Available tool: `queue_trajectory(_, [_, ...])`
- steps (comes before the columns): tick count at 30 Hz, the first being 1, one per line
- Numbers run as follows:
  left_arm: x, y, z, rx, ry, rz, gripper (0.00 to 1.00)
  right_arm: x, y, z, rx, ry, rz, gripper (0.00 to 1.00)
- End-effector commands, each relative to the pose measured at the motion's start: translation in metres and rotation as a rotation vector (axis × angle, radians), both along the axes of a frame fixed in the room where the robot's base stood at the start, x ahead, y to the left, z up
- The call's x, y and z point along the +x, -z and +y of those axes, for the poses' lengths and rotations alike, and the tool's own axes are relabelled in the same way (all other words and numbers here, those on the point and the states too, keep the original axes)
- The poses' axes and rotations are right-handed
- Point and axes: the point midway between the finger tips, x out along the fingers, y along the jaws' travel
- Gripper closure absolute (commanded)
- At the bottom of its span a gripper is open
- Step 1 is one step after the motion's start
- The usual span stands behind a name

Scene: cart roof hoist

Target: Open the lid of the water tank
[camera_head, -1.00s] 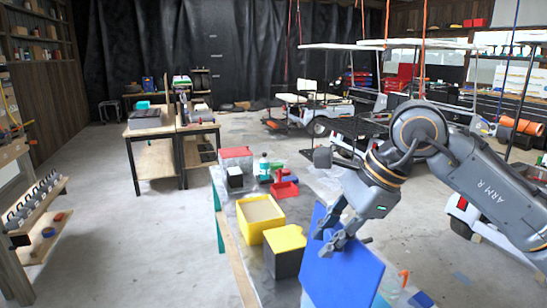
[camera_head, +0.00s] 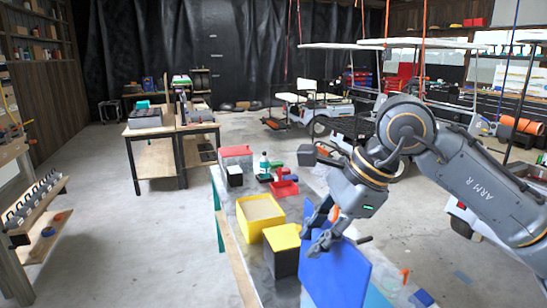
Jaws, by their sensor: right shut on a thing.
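A flat blue panel (camera_head: 340,275), which looks like the water tank's lid, stands steeply tilted at the front of the workbench. My right gripper (camera_head: 317,236) reaches down from the right and is shut on the panel's upper left edge. The tank body cannot be made out; the panel hides what is behind and below it. My left gripper is out of view.
On the workbench (camera_head: 243,251), a yellow open bin (camera_head: 261,211) and a black box with a yellow top (camera_head: 283,252) stand just left of the panel. A red bin (camera_head: 284,188) and a bottle (camera_head: 264,164) are farther back. The floor at left is clear.

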Motion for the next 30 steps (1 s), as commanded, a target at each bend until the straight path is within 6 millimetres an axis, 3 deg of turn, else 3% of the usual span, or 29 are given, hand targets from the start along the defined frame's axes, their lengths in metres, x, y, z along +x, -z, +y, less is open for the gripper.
queue_trajectory(24, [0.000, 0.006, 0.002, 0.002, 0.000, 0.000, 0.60, -0.006, 0.003, 0.015, 0.000, -0.001, 0.003, 0.94])
queue_trajectory(25, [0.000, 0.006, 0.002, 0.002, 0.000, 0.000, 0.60, -0.006, 0.003, 0.015, 0.000, -0.001, 0.003, 0.72])
queue_trajectory(27, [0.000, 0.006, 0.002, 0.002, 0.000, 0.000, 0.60, -0.006, 0.003, 0.015, 0.000, -0.001, 0.003, 0.58])
queue_trajectory(30, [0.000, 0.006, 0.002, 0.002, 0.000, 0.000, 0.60, -0.006, 0.003, 0.014, 0.001, 0.000, 0.002, 0.57])
